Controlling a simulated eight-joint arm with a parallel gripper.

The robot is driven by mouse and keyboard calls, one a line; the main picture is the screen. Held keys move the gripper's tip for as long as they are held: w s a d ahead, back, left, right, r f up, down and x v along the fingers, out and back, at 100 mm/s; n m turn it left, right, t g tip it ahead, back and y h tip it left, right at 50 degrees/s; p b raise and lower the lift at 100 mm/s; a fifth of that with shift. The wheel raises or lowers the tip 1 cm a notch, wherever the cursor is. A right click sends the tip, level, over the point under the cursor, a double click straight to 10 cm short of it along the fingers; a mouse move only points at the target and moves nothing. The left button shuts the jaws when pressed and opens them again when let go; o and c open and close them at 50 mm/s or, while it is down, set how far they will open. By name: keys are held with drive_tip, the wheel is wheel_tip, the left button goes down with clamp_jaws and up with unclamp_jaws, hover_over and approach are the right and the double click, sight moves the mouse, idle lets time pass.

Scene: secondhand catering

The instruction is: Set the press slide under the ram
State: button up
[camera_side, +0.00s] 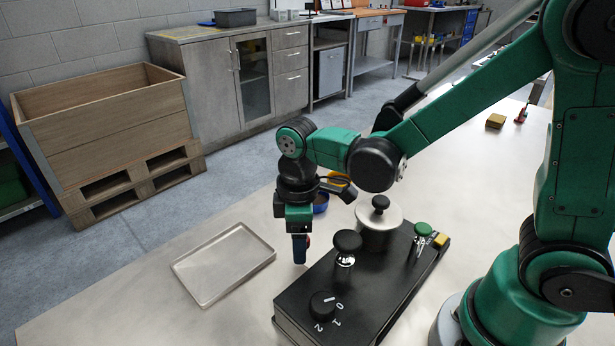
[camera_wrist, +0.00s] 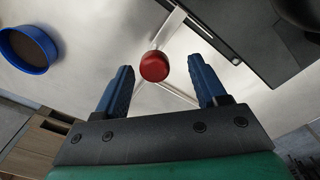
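A red knob (camera_wrist: 154,66) shows in the wrist view between my gripper's (camera_wrist: 161,66) two blue fingers, with a visible gap on each side. A pale metal bar (camera_wrist: 170,27) runs from near the knob toward the black press base (camera_wrist: 232,25); I cannot tell for sure that this is the press slide. In the side view my gripper (camera_side: 300,252) points down beside the left edge of the black base (camera_side: 385,275) and mostly hides the knob. My gripper is open. The ram is not clearly identifiable; a round metal disc with a black knob (camera_side: 380,203) stands on the base.
A black-knobbed lever (camera_side: 346,241), a green-knobbed lever (camera_side: 422,230) and a numbered dial (camera_side: 322,306) rise from the base. An empty metal tray (camera_side: 225,262) lies to its left. A blue bowl (camera_wrist: 26,65) with brown contents stands behind my gripper.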

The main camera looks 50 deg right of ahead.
drive_tip(key=shift+r, duration=0.1)
drive_tip(key=shift+r, duration=2.75)
drive_tip(key=s+d+r+m+t, duration=0.2)
drive_tip(key=d+m+t, duration=0.4)
drive_tip(key=m, duration=0.3)
drive_tip(key=shift+s+r+t, duration=0.25)
drive_tip(key=shift+r+t, duration=0.3)
drive_tip(key=shift+t, duration=0.05)
